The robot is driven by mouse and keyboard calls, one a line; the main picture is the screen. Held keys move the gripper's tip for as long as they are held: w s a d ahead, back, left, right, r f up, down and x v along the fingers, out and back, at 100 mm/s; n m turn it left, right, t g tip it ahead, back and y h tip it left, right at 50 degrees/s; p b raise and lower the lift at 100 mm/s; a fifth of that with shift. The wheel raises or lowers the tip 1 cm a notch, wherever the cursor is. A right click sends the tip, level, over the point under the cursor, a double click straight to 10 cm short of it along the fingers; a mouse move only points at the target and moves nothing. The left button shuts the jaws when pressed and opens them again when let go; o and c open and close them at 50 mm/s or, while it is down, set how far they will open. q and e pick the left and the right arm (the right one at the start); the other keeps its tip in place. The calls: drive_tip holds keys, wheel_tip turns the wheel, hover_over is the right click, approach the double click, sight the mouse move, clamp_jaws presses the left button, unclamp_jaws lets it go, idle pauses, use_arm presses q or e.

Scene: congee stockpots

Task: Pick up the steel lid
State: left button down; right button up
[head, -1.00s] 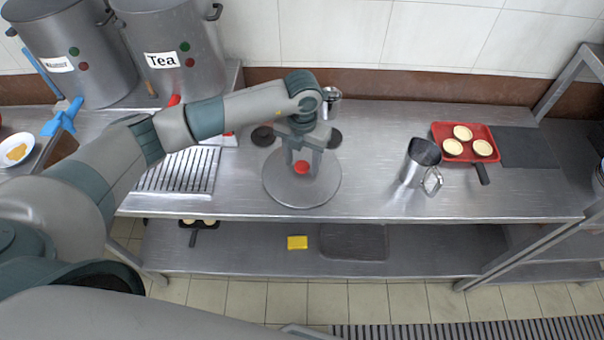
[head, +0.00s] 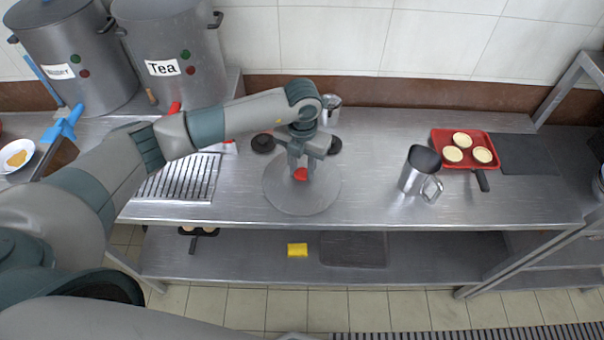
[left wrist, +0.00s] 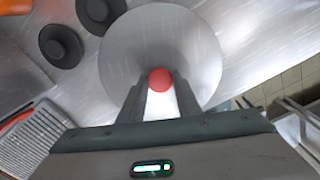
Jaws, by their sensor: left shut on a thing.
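The steel lid (head: 320,196) is a round, flat metal disc with a red knob (head: 300,174) at its middle. It lies on or just above the steel counter; I cannot tell which. My left gripper (head: 299,170) points down over the lid and is shut on the red knob. In the left wrist view the fingers (left wrist: 160,88) close on both sides of the red knob (left wrist: 160,79), and the lid (left wrist: 150,35) spreads out beyond them. My right gripper is not in view.
Two dark round knobbed pieces (head: 262,144) sit behind the lid. A metal pitcher (head: 416,172) and a red tray (head: 462,140) with pale tarts stand to the right. A slotted grate (head: 180,178) lies left. Stockpots (head: 172,60) stand back left.

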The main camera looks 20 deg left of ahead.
sight(302, 172)
use_arm(q)
drive_tip(key=shift+r, duration=0.15)
wheel_tip(302, 172, up, 4)
drive_tip(key=shift+f+p, duration=0.1)
drive_tip(key=shift+p, duration=1)
drive_tip(key=s+d+r+p, duration=0.5)
drive_tip(key=s+d+r, duration=0.2)
drive_tip(key=s, duration=0.1)
drive_tip(key=shift+s+d, duration=0.4)
drive_tip(key=shift+w, duration=0.1)
